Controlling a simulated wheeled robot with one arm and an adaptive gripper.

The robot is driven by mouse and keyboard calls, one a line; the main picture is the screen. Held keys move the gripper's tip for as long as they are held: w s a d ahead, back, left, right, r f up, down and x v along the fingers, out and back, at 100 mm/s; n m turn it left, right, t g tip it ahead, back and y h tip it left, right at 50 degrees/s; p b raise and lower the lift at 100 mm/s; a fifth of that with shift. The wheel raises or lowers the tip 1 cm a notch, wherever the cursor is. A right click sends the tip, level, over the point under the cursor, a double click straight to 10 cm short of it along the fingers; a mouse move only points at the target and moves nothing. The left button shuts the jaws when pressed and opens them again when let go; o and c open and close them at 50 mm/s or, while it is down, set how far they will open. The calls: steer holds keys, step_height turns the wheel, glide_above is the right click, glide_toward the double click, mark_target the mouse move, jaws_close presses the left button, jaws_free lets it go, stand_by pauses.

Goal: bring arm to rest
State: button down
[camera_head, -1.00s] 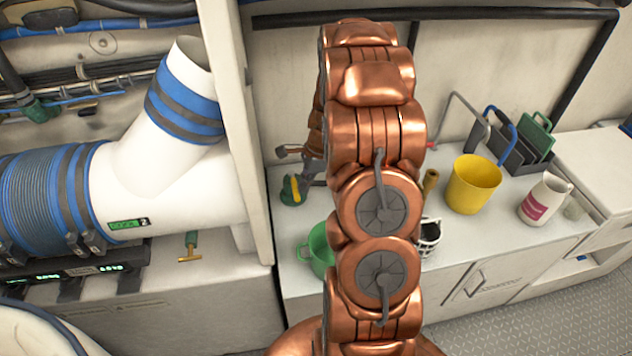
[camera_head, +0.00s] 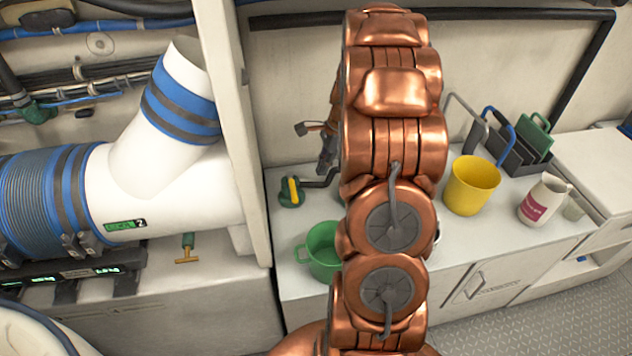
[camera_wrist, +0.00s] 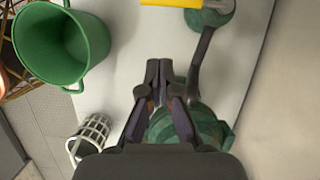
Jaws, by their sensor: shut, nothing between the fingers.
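My copper arm rises in the middle of the head view and bends toward the back wall. My gripper (camera_head: 325,158) is a small dark shape left of the arm, above the white counter (camera_head: 300,283). In the wrist view its fingers (camera_wrist: 160,68) are together and hold nothing. A green fitting with a yellow handle (camera_head: 290,190) and a dark pipe sits on the counter below and left of the gripper. In the wrist view a dark green rounded body (camera_wrist: 208,126) lies behind the fingers, partly hidden by them.
A green bucket (camera_head: 322,256) stands left of my arm. A white basket (camera_wrist: 92,136) shows in the wrist view. A yellow bucket (camera_head: 472,186), a dark rack (camera_head: 516,152) and a white jug (camera_head: 541,200) stand right. A white duct (camera_head: 165,185) and post (camera_head: 243,140) are left.

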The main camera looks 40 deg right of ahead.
steer(key=v, duration=0.4)
steer(key=shift+s+r+b, duration=0.1)
steer(key=shift+r+b, duration=0.1)
steer(key=shift+b, duration=0.15)
steer(key=shift+a, duration=0.1)
steer(key=s+a+r+n+g, duration=0.1)
steer(key=s+a+r+n, duration=0.2)
steer(key=a, duration=0.4)
steer(key=s+a+r+n+h, duration=0.1)
steer(key=s+a+n, duration=0.25)
steer(key=a, duration=0.25)
steer(key=s+a+r+n+g, duration=0.1)
steer(key=s+a+r+n, duration=0.1)
steer(key=a+n, duration=0.4)
steer(key=s+a+n+h, duration=0.1)
steer(key=s+a+n, duration=0.4)
steer(key=s, duration=0.3)
steer(key=s+a+n+g+h, duration=0.1)
steer(key=s+a+n, duration=0.3)
steer(key=s, duration=0.4)
steer(key=shift+s+a+f+n, duration=0.25)
steer(key=shift+s+a+n, duration=0.15)
steer(key=shift+n, duration=0.35)
